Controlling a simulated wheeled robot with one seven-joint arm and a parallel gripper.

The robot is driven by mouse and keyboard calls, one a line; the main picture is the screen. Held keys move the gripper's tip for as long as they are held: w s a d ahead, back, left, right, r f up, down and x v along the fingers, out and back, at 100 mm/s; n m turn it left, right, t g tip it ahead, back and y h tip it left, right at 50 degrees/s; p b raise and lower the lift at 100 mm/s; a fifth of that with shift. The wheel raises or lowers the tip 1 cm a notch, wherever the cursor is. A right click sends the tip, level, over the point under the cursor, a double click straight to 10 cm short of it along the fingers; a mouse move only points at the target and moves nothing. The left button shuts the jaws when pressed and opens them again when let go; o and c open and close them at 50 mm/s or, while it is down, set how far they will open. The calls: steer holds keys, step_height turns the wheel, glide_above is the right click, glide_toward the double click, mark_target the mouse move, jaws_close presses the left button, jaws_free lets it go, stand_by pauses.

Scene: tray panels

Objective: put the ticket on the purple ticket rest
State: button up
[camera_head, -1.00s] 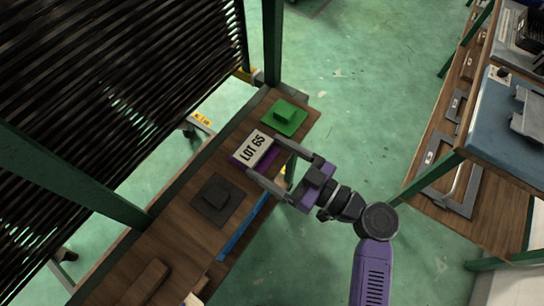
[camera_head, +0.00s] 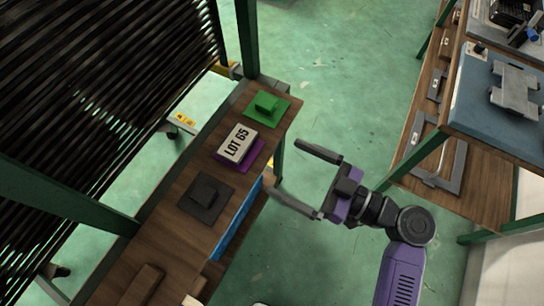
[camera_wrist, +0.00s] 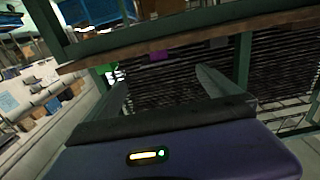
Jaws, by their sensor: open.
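The ticket (camera_head: 238,143) is a pale card marked "LOT 65". It lies on the purple ticket rest (camera_head: 246,163), whose purple edge shows along its lower and right sides. The rest sits on the wooden shelf between a green rest and a dark one. In the wrist view a small purple patch (camera_wrist: 156,57), likely the rest, shows at the shelf edge. My gripper (camera_head: 284,170) is open and empty, to the right of the ticket and clear of it. Its two fingers (camera_wrist: 165,85) stand apart in the wrist view.
A green rest (camera_head: 266,108) is behind the ticket, and a dark grey rest (camera_head: 205,196) is in front of it. A wooden block (camera_head: 143,286) lies at the near end of the shelf. Green posts and dark slats border the shelf's left. A workbench (camera_head: 495,105) stands at the right.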

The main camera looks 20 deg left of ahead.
steer(key=d, duration=0.3)
steer(key=shift+s+d, duration=0.15)
steer(key=shift+s, duration=0.1)
steer(key=shift+f, duration=0.1)
steer(key=s+d+f+m+t+h, duration=0.3)
steer(key=d+f+m+h, duration=0.15)
steer(key=f, duration=0.25)
steer(key=s+d+f+m+t+h, duration=0.2)
steer(key=d+f+m+h, duration=0.1)
steer(key=f+m, duration=0.3)
steer(key=s+d+f+m+t+h, duration=0.2)
steer(key=s+d+m+t+h, duration=0.1)
steer(key=s+d+h, duration=0.5)
steer(key=s+d+r+m+t+h, duration=0.1)
steer(key=s+d+r+t, duration=0.1)
steer(key=r, duration=0.6)
steer(key=s+d+r+m+t+h, duration=0.1)
steer(key=s+d+r, duration=0.3)
steer(key=r, duration=0.5)
steer(key=s+m+t, duration=0.1)
steer(key=s, duration=0.1)
steer(key=shift+s+r, duration=0.15)
steer(key=shift+s, duration=0.2)
